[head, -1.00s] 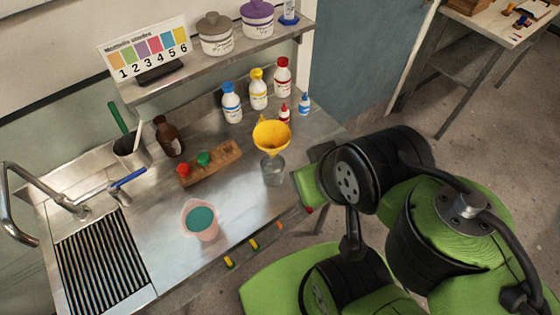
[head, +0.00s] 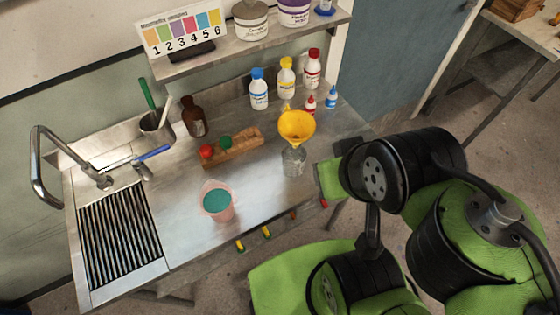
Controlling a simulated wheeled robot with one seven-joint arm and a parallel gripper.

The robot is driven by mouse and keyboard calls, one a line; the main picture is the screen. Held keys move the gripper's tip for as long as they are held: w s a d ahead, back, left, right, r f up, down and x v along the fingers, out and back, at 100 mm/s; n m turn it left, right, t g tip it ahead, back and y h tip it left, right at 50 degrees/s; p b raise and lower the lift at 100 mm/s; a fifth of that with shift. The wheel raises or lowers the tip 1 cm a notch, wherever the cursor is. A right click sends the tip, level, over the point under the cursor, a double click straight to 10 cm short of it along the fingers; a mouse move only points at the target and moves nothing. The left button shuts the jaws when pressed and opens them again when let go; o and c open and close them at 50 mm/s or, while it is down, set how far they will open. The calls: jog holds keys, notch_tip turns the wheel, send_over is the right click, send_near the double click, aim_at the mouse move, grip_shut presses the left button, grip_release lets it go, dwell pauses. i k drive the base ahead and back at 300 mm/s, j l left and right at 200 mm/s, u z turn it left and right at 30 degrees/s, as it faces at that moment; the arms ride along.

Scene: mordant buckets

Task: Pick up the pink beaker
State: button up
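The pink beaker (head: 219,208) stands upright on the steel counter (head: 190,235), near its front edge. It is a translucent pink cup with teal liquid inside. My green and black arm is at the right of the view, to the right of the beaker and apart from it. My gripper's fingers cannot be made out, so whether it is open or shut does not show.
A yellow funnel (head: 297,126) sits on a clear glass vessel (head: 293,161) right of the beaker. Behind is a wooden rack (head: 240,152) with red and green stoppers. A brown bottle (head: 194,117) and several capped bottles stand farther back. A ribbed sink drainer (head: 120,235) lies left.

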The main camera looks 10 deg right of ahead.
aim_at(216, 201)
jog(key=k+j+u, duration=0.1)
jog(key=u, duration=0.3)
jog(key=k+j+u, duration=0.1)
jog(key=u, duration=0.3)
jog(key=j+u, duration=0.3)
jog(key=u, duration=0.15)
jog(key=k+j+u, duration=0.1)
jog(key=j+u, duration=0.15)
jog(key=u, duration=0.15)
